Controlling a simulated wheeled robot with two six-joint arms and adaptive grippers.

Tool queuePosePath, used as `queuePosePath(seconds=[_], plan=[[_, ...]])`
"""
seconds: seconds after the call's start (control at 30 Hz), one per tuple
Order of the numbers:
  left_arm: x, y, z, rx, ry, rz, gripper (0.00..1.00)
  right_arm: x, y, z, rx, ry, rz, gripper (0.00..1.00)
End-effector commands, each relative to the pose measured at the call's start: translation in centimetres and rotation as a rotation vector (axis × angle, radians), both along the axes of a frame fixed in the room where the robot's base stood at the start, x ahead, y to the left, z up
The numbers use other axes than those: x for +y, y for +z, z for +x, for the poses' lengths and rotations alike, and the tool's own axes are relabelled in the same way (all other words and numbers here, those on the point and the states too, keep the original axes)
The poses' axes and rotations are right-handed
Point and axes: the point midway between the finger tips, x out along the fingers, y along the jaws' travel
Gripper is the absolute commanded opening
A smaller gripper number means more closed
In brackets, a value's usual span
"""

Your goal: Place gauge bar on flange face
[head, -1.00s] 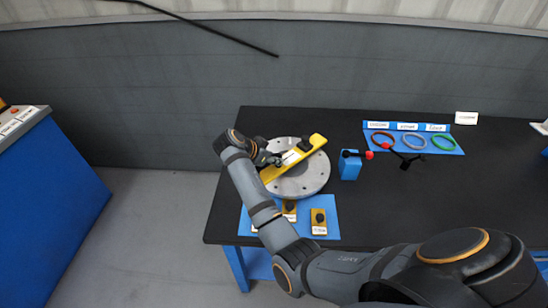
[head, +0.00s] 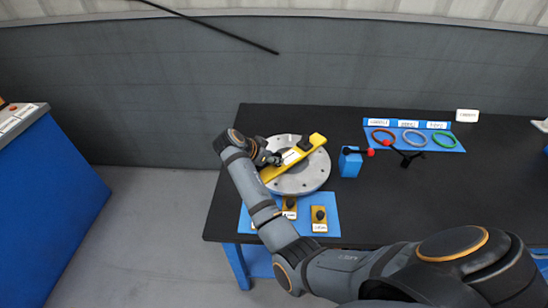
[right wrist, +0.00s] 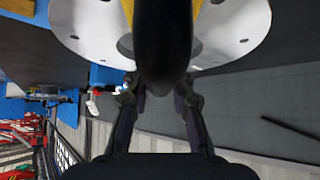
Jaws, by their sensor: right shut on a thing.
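The yellow gauge bar (head: 295,157) has a white label and a black knob near its far end. It lies slantwise across the grey round flange face (head: 312,181) in the head view; I cannot tell whether it touches the face. My right gripper (head: 268,158) is at the left side of the bar, shut on it. In the right wrist view, a black handle (right wrist: 163,45) fills the middle between the fingers of my right gripper (right wrist: 160,88), with yellow bar edges behind it and the flange face (right wrist: 238,30) beyond. My left gripper is out of view.
A blue mat (head: 330,226) with small yellow blocks (head: 319,218) lies in front of the flange. Right of it stand a blue block (head: 350,164) and a red-tipped black tool (head: 404,156). A blue board (head: 430,145) holds coloured rings. The black table (head: 440,200) is bare at right.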

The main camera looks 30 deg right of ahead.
Motion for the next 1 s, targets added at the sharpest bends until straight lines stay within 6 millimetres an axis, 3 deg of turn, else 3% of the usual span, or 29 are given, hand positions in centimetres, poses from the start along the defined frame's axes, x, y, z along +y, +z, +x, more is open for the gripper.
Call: queuePosePath(seconds=[0.03,0.07,0.27,0.53,0.63,1.0], plan=[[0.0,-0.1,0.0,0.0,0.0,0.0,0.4,-0.1,0.0,0.1,-0.003,0.0,-0.002,0.0],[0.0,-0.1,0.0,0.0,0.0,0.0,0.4,-0.1,0.0,0.1,-0.003,0.0,-0.002,0.24],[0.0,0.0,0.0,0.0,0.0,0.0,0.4,0.0,0.0,0.0,-0.002,0.0,-0.002,0.49],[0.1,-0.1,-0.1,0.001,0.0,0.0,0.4,0.0,-0.2,-0.1,0.003,0.0,0.001,0.49],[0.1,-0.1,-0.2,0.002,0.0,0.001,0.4,0.0,0.7,0.0,0.0,0.0,0.001,0.49],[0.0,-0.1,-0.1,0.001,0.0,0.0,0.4,0.0,8.3,0.1,-0.003,-0.001,0.0,0.49]])
